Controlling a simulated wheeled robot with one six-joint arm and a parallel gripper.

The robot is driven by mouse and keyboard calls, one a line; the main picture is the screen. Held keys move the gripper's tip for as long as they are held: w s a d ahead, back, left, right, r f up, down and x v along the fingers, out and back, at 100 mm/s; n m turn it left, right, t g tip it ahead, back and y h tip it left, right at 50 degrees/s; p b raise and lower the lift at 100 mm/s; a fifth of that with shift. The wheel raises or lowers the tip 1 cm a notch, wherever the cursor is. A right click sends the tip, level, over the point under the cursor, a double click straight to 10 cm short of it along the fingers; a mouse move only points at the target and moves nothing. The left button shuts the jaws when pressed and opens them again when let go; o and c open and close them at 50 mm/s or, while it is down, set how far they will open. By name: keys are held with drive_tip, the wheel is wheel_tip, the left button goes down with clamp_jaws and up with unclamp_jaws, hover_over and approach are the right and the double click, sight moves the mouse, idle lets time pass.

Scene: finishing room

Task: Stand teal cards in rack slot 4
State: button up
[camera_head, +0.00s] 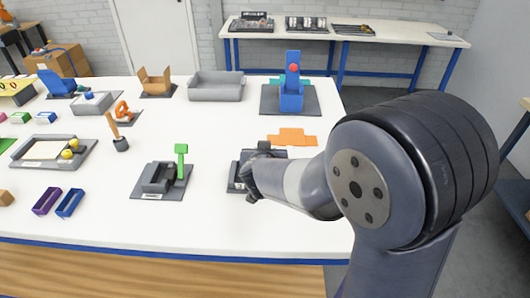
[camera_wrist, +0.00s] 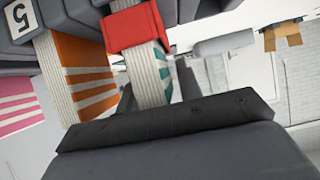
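My gripper (camera_head: 258,165) is low over the right part of the white table, at a dark grey fixture (camera_head: 234,178) that it partly hides. My fingertips and any contact with the teal stack are not clear.
A blue stand with a red ball (camera_head: 293,68), an orange flat sheet (camera_head: 292,137) and a grey tray (camera_head: 216,86) lie behind. A dark fixture with a green handle (camera_head: 181,150) is left of my gripper. Bare table lies between them.

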drive_tip(key=shift+o, duration=0.5)
drive_tip(key=shift+r, duration=0.1)
drive_tip(key=shift+s+r, duration=0.1)
drive_tip(key=shift+r, duration=0.1)
drive_tip(key=p+v, duration=0.4)
drive_tip(key=v, duration=0.7)
drive_tip(key=shift+s+r, duration=0.15)
drive_tip(key=shift+s, duration=0.15)
